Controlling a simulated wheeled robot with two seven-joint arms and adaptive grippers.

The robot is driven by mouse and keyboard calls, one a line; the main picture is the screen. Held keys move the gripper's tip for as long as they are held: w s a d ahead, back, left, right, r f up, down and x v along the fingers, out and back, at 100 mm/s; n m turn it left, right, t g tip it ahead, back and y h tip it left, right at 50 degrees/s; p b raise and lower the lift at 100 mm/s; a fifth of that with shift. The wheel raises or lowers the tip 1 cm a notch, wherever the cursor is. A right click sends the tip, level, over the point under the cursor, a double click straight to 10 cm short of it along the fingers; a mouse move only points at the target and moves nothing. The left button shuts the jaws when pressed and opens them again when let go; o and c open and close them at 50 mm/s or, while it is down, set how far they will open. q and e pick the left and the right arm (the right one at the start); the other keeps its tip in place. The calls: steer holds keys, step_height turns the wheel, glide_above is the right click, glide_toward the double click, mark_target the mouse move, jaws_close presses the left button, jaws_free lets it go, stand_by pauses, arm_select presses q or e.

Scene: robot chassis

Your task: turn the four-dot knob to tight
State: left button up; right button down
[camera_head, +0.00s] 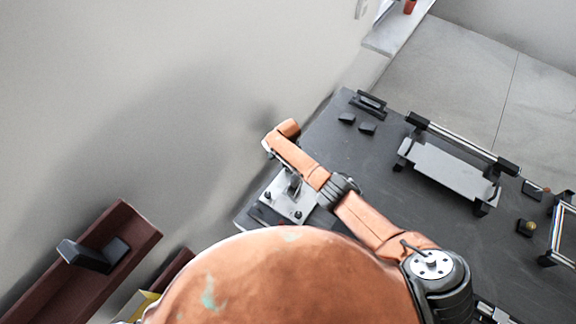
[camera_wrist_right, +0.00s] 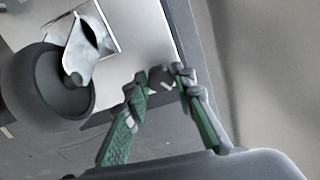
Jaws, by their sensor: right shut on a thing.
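My right gripper (camera_wrist_right: 160,77) shows in the right wrist view, with its two green-padded fingers closed around a small dark piece (camera_wrist_right: 157,75) beside a pale metal plate (camera_wrist_right: 134,52). I take this piece to be the knob; its dots and any tight mark cannot be made out. In the head view my orange right arm reaches across the dark chassis (camera_head: 440,215) to its left end, and its fingertips cannot be made out there. A metal plate with bolts (camera_head: 295,208) lies under the arm. My left gripper is not in view.
A caster wheel (camera_wrist_right: 48,85) stands close left of the right fingers. A pale panel with a bar (camera_head: 447,172) and small black blocks (camera_head: 367,128) sit on the chassis. A dark red channel (camera_head: 95,250) lies at lower left. Grey floor is open beyond.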

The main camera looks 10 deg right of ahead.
steer(key=shift+w+d+m, duration=0.1)
steer(key=shift+d+m, duration=0.05)
steer(key=shift+m, duration=0.15)
steer(key=c, duration=1.6)
jaws_free()
steer(key=shift+r, duration=0.4)
step_height(320, 180, up, 11)
steer(key=shift+r, duration=0.15)
